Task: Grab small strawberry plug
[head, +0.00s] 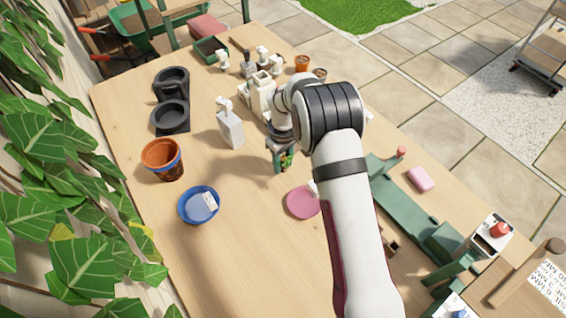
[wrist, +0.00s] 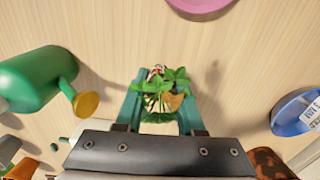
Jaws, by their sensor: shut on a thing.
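My gripper (head: 280,160) hangs over the middle of the wooden table, its teal fingers pointing down. It is shut on the strawberry plug (wrist: 162,92), a small clump of green leaves with a bit of red and white. In the wrist view the plug sits between the two fingers of my gripper (wrist: 160,100). In the head view only a little of the plug's leaves (head: 287,160) shows beside the fingers. Its lower part is hidden, and I cannot tell whether it touches the table.
A pink saucer (head: 303,202) lies near my gripper. A blue dish (head: 186,209) with a label and a terracotta pot (head: 155,172) stand left. The wrist view shows a green watering can (wrist: 38,78). Bare table lies between gripper and blue dish.

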